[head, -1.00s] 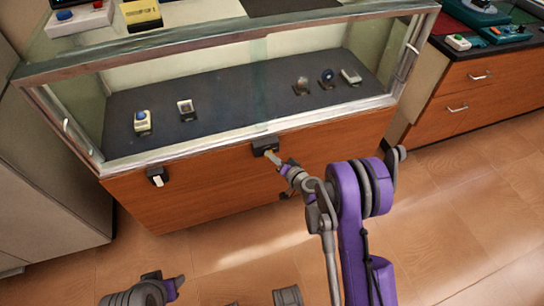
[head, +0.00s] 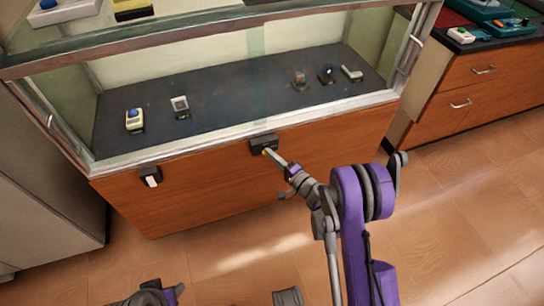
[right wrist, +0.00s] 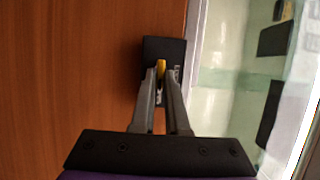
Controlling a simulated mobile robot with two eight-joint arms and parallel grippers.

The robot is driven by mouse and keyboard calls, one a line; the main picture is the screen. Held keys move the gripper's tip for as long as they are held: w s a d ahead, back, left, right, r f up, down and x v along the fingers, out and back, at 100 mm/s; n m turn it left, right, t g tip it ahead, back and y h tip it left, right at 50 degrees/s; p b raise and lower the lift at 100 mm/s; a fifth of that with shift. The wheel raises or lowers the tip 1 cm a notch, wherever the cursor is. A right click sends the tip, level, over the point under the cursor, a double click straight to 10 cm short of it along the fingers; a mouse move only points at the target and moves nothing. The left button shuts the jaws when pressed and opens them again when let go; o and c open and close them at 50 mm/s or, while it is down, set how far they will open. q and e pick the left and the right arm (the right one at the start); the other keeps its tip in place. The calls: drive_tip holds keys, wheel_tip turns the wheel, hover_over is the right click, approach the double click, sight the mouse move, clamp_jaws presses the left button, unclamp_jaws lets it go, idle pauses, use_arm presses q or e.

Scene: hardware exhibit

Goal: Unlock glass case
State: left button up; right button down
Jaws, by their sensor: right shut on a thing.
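The glass case (head: 240,165) has a wooden front panel below its glass. A black lock box (head: 263,142) sits at the top middle of that panel and also shows in the right wrist view (right wrist: 163,50). A small yellow piece (right wrist: 161,69) stands out from the lock. My right gripper (head: 272,156) is at the lock. In the right wrist view its fingertips (right wrist: 160,78) are shut on the yellow piece. A second black lock (head: 149,176) with a white tab is on the panel's left. Part of my left arm shows at the bottom left; its fingers do not show.
Several small exhibits, such as a blue-topped one (head: 135,120), stand on the dark shelf (head: 225,105) inside the case. A wooden drawer cabinet (head: 470,85) stands at the right. Open tiled floor lies in front of the case.

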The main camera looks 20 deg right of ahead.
drive_tip(key=shift+a, duration=0.15)
idle(0.3)
drive_tip(key=c, duration=0.9)
unclamp_jaws()
drive_tip(key=shift+r, duration=0.1)
drive_tip(key=shift+w, duration=0.15)
drive_tip(key=b+v, duration=0.2)
drive_tip(key=v, duration=0.9)
